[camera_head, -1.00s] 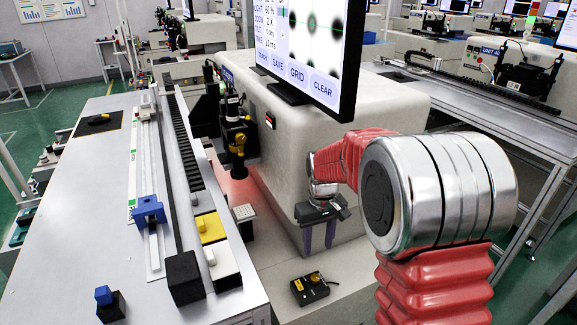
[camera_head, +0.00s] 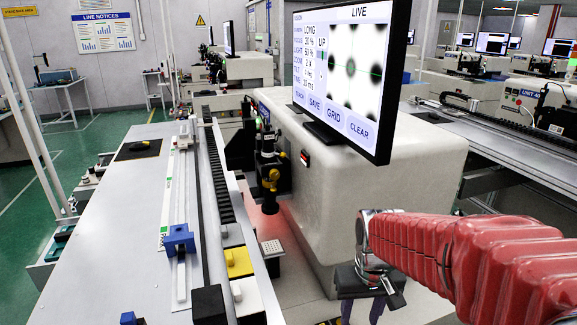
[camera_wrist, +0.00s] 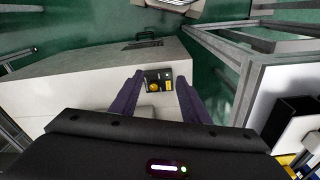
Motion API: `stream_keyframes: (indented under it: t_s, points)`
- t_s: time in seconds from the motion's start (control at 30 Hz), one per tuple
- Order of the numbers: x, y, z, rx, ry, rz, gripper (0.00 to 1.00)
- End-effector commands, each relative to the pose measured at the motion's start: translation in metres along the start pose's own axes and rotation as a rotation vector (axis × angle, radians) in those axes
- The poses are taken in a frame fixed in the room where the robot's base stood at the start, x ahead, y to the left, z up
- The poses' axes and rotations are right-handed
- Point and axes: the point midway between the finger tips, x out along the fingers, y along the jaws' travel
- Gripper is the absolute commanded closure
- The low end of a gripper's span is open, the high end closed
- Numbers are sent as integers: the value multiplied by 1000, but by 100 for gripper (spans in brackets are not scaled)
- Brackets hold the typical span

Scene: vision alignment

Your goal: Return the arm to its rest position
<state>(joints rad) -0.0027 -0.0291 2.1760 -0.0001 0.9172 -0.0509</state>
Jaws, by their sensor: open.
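My red, ribbed arm (camera_head: 470,250) reaches in from the right edge in the head view. It ends in a chrome wrist joint and a dark gripper body. My gripper (camera_head: 361,312) points down in front of the white machine housing (camera_head: 320,175), its two purple fingers apart with nothing visible between them. In the wrist view my gripper (camera_wrist: 159,82) also shows its purple fingers spread. A small black control box with yellow parts (camera_wrist: 157,82) appears beyond and between them, on a pale surface (camera_wrist: 80,90). The fingertips are cut off by the lower edge of the head view.
A monitor (camera_head: 345,75) stands on the housing, close behind the arm. A long grey bench (camera_head: 110,245) with a rail and blue block (camera_head: 179,240) lies left. Another bench (camera_head: 500,140) runs behind at right. In the wrist view, grey metal framing (camera_wrist: 245,85) stands at right over green floor.

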Motion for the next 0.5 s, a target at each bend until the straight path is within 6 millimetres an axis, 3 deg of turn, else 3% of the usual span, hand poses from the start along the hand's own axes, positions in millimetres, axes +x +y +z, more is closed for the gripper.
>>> stream_keyframes:
  t_s: [0.5]
  points:
    - [-53,-3,70,46,161,5,58]
